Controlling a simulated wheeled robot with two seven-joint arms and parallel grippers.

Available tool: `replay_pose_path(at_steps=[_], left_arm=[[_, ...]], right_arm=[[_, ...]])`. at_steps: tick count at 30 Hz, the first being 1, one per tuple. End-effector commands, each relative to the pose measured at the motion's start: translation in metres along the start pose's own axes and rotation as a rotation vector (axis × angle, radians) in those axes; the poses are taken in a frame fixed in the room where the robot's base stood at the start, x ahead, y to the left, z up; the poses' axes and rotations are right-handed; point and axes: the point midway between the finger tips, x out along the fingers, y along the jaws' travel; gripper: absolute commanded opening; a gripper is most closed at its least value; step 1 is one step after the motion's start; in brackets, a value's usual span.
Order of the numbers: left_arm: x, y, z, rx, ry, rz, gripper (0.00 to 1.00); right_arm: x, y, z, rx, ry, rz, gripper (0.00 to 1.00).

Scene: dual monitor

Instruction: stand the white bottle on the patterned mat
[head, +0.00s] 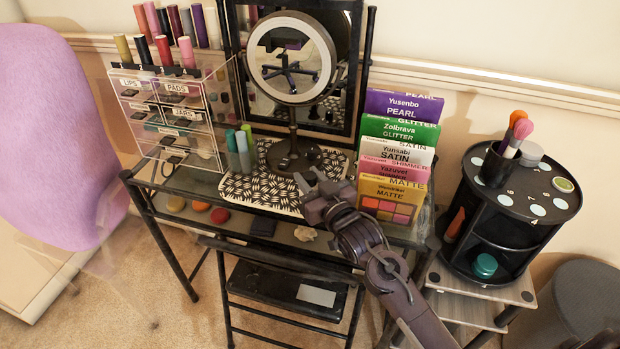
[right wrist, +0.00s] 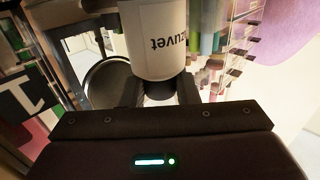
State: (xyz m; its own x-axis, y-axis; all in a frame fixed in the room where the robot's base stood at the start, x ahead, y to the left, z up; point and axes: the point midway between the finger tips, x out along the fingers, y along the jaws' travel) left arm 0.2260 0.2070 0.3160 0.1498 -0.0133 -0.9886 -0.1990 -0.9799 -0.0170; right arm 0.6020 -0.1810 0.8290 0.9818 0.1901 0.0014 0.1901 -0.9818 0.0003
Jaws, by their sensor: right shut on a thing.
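The patterned mat (head: 240,190), black and white, lies on the glass top of the dressing table, under the round mirror's stand. My right gripper (head: 308,184) reaches over the mat's front right part, just in front of the mirror base. In the right wrist view, the white bottle (right wrist: 160,42) with dark lettering sits between the fingers of my right gripper (right wrist: 160,92), which are shut on its narrow dark end. In the head view I cannot make out the bottle, so whether it touches the mat is unclear. My left gripper is not in view.
The round mirror (head: 291,58) stands at the mat's back. Green and teal tubes (head: 240,148) stand at its left, near a clear drawer unit (head: 175,120). A row of palette boxes (head: 395,160) stands close to my right arm. A black round organizer (head: 515,220) is further right.

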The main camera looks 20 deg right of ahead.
Motion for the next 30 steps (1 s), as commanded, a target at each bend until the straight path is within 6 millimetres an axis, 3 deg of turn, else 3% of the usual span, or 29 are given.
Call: replay_pose_path(at_steps=[1,2,6,17,20,30], left_arm=[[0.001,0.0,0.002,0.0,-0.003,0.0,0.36],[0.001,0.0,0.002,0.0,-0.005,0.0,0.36],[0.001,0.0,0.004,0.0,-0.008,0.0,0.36],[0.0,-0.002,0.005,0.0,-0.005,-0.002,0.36],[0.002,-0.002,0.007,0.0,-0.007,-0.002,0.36],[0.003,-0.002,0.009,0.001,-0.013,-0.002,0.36]], right_arm=[[0.0,0.0,0.002,0.0,0.0,0.0,0.01],[0.0,0.0,0.002,0.0,0.0,0.0,0.32],[0.0,0.0,0.002,0.0,0.0,0.0,0.49],[-0.003,0.0,-0.001,0.0,-0.002,0.0,0.49],[-0.015,0.0,0.0,0.0,-0.004,0.001,0.49],[-0.084,0.0,0.001,0.001,-0.005,0.0,0.49]])
